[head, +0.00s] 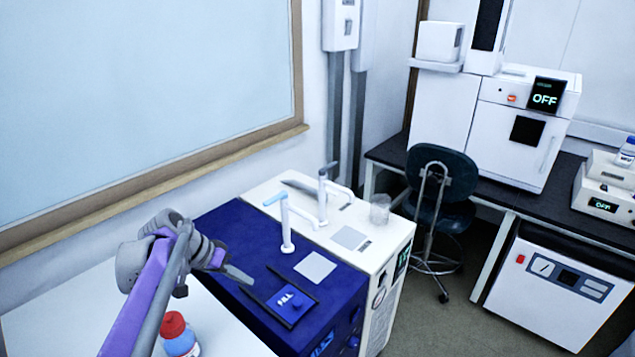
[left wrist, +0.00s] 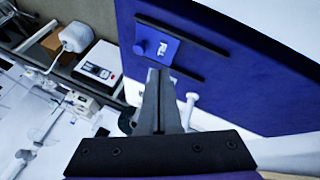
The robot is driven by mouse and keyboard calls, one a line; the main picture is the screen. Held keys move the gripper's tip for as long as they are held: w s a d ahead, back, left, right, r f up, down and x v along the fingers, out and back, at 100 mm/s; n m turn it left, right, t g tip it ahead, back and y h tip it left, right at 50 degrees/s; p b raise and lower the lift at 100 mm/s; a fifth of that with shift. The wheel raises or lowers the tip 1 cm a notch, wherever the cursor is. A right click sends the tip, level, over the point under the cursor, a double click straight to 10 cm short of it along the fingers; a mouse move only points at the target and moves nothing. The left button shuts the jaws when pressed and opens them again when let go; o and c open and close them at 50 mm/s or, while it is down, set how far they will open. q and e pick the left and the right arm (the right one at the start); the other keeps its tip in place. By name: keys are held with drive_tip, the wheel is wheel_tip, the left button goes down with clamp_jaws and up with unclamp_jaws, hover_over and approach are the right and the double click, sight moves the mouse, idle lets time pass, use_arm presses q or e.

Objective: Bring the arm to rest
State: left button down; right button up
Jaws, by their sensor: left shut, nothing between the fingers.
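My left arm comes in from the lower left in the head view, with purple and grey links. My left gripper (head: 238,273) is at its end, over the near left part of the blue cabinet top. In the left wrist view, its two fingers (left wrist: 159,100) are together with nothing between them. A small blue block (head: 290,302) with white lettering sits between two dark rails on the blue cabinet, right of the gripper and apart from it. It also shows in the left wrist view (left wrist: 165,50). My right gripper is not in view.
A bottle with a red cap (head: 180,335) stands on the white surface below my left arm. White taps (head: 286,225) rise from the blue cabinet (head: 225,225) and the white unit beside it. A glass beaker (head: 380,208) and a chair (head: 440,190) are farther right.

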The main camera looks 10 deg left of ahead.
use_arm(q)
drive_tip(key=s+d+f+y, duration=0.2)
drive_tip(key=s+d, duration=0.1)
drive_tip(key=s, duration=0.5)
drive_tip(key=s+d+f+n+t+y+p, duration=0.1)
drive_tip(key=s+d+f, duration=0.2)
drive_tip(key=s, duration=0.4)
drive_tip(key=s+d+f+y, duration=0.2)
drive_tip(key=s, duration=0.6)
drive_tip(key=shift+s+d+f+n+y+p, duration=0.3)
drive_tip(key=shift+d+f+n+p, duration=0.1)
